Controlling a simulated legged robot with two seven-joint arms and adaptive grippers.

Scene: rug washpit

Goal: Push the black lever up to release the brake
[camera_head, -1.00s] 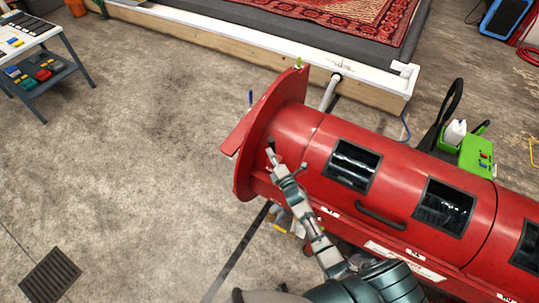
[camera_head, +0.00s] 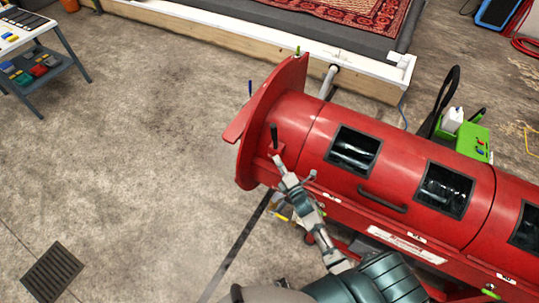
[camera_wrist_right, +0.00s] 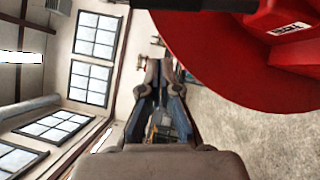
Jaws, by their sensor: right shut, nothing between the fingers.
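The black lever (camera_head: 274,138) is a short dark stick near the left end of the red drum machine (camera_head: 312,120). It points up in the head view. My right gripper (camera_head: 279,161) is just below the lever's lower end in the head view, in front of the red drum. Whether it touches the lever I cannot tell. In the right wrist view my right gripper (camera_wrist_right: 160,68) has its fingers close together and shut, with nothing held. The red machine fills the upper right there. My left gripper is not in view.
A blue handle (camera_head: 250,88), a green one (camera_head: 297,51) and a yellow one (camera_head: 281,218) show around the drum's end. A green box (camera_head: 470,142) stands behind it. The concrete floor (camera_head: 140,160) on the left is mostly clear; a drain grate (camera_head: 51,272) lies there.

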